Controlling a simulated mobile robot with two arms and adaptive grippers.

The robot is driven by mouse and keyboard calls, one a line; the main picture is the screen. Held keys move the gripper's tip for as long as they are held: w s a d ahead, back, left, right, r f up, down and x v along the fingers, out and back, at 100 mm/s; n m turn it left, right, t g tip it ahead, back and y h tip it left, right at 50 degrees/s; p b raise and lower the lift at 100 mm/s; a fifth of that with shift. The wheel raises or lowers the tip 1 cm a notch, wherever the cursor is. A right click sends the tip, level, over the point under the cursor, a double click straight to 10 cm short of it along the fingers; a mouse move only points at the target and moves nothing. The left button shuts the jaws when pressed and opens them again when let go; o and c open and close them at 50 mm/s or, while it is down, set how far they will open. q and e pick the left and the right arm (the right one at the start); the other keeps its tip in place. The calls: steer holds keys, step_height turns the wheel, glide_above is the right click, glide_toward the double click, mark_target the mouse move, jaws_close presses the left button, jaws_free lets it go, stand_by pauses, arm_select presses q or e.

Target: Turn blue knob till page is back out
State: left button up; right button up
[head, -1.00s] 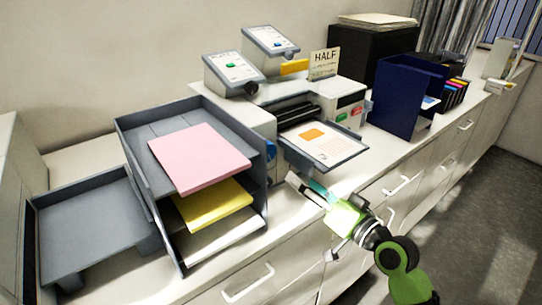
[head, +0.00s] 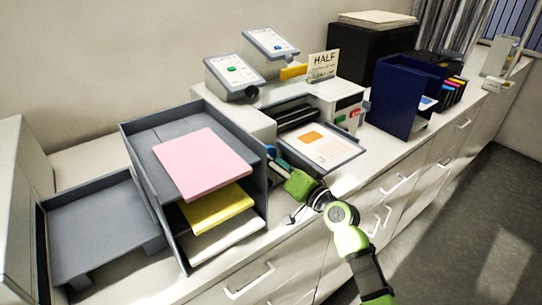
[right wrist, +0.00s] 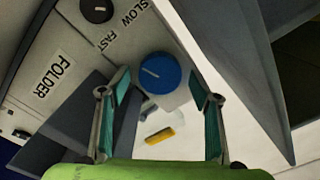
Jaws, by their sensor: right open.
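The blue knob (right wrist: 159,73) is on the side of the machine marked FOLDER (right wrist: 58,72), and its white pointer line shows in the right wrist view. In the head view the knob (head: 270,151) is a small blue spot beside the paper trays. My right gripper (right wrist: 158,88) is open, with its teal-padded fingers on either side of the knob in the picture. I cannot tell whether they touch it. In the head view my right gripper (head: 279,171) is just in front of the knob. A page (head: 325,150) with an orange square lies on the machine's grey front tray. My left gripper is not in view.
A grey paper rack (head: 264,192) with pink, yellow and white sheets stands close left of the knob. A black dial (right wrist: 97,10) marked SLOW and FAST is near it. A small yellow item (right wrist: 158,135) shows below the knob. A dark blue holder (head: 395,95) stands at right.

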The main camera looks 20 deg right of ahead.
steer(key=shift+w+a, duration=0.1)
steer(key=shift+w, duration=0.3)
steer(key=shift+c, duration=0.5)
steer(key=shift+s, duration=0.1)
steer(key=c, duration=1)
steer(key=shift+c, duration=0.2)
steer(key=shift+m, duration=0.4)
steer(key=shift+m+p, duration=2.2)
steer(key=shift+m, duration=4.2)
